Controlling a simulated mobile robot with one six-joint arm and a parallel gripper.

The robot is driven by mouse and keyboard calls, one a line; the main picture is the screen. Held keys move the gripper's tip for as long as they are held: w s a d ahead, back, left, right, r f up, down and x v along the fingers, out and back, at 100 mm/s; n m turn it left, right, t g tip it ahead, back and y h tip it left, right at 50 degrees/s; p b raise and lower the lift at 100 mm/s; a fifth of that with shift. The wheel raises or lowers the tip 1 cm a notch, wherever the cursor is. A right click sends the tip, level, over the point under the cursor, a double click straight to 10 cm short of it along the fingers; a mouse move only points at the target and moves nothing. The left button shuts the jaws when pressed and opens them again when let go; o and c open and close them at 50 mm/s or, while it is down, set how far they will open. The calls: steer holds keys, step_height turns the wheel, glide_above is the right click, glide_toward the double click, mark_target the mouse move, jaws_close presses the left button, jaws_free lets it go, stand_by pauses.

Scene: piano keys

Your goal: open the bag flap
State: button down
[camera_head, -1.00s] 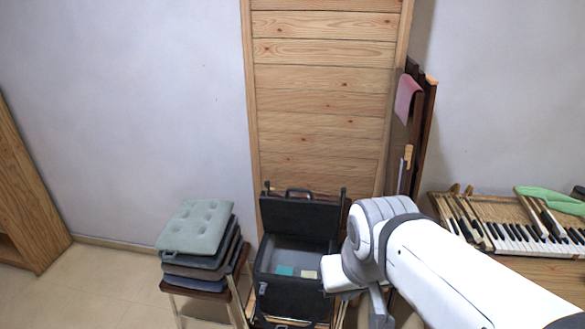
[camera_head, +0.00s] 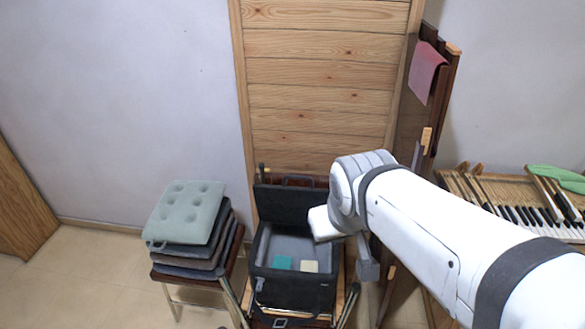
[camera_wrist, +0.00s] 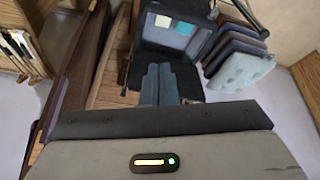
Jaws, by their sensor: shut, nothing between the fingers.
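The dark grey bag (camera_head: 295,287) sits on a stool or chair. Its flap (camera_head: 288,205) stands raised at the back, and the opening is uncovered. A teal item and a cream item lie inside. In the wrist view the bag (camera_wrist: 185,10) is at the top, with the dark flap (camera_wrist: 189,80) below it. My gripper (camera_wrist: 158,70) shows shut and empty in the wrist view, in front of the flap; I cannot tell whether it touches.
Stacked cushions (camera_head: 185,212) on a stool stand close to the left of the bag. A wooden panel (camera_head: 320,100) is behind it. Floor is free at far left.

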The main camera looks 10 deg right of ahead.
steer(key=w+d+f+n+t+h+b, duration=0.2)
steer(key=w+d+f+n+t+b, duration=0.25)
steer(key=w+d+b, duration=0.35)
steer(key=n+t+y, duration=0.7)
steer(key=n+y, duration=0.4)
steer(key=n, duration=0.7)
glide_toward(292, 178)
steer(key=s+a, duration=0.1)
steer(key=a, duration=0.2)
steer(key=shift+w+d+p, duration=0.2)
steer(key=shift+w+p, duration=0.2)
steer(key=shift+w, duration=1.05)
steer(key=shift+w+d+p, duration=0.2)
steer(key=shift+w+p, duration=0.15)
steer(key=shift+w, duration=1.1)
steer(key=shift+a, duration=0.15)
